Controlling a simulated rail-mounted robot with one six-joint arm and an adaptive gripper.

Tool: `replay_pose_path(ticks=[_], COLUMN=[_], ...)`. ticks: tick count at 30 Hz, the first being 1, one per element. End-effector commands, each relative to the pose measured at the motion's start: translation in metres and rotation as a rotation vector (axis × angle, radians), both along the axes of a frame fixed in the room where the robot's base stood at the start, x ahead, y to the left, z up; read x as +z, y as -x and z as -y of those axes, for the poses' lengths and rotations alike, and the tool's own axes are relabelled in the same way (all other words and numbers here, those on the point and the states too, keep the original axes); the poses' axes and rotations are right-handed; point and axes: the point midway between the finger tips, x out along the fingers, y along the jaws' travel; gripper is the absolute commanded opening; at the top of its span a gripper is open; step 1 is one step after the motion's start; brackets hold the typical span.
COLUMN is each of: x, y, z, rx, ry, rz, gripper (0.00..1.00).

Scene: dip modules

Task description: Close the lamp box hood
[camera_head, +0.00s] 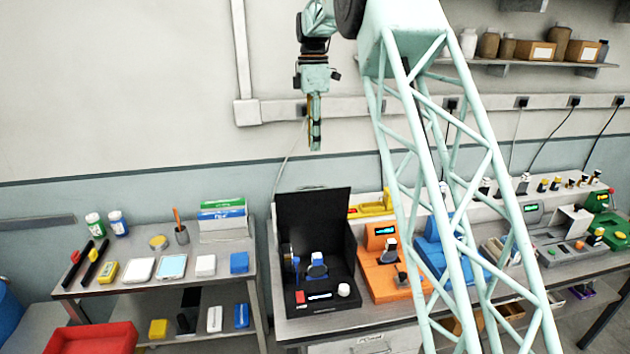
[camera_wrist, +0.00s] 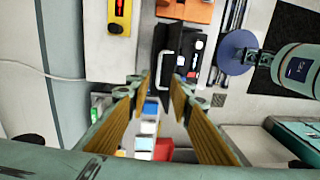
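The lamp box (camera_head: 322,318) is a black box on the bench, left of the orange device. Its hood (camera_head: 313,210) stands open and upright at the back.
The orange device (camera_head: 382,278) stands close to the right of the box, and a blue device (camera_head: 440,258) is beyond it. A side table (camera_head: 205,285) with bottles and small boxes is to the left. The wall is behind the bench. The air around the gripper is clear.

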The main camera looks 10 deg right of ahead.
Motion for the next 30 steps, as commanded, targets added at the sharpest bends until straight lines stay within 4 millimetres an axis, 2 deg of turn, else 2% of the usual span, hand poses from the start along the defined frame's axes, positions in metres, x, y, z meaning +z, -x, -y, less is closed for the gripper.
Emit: replay_pose_path(ticks=[11,30], x=[-0.016,-0.095], y=[0.002,0.009], z=[0.000,-0.001], rx=[0.000,0.000], ry=[0.000,0.000], rz=[-0.002,-0.002], gripper=[0.20,0.20])
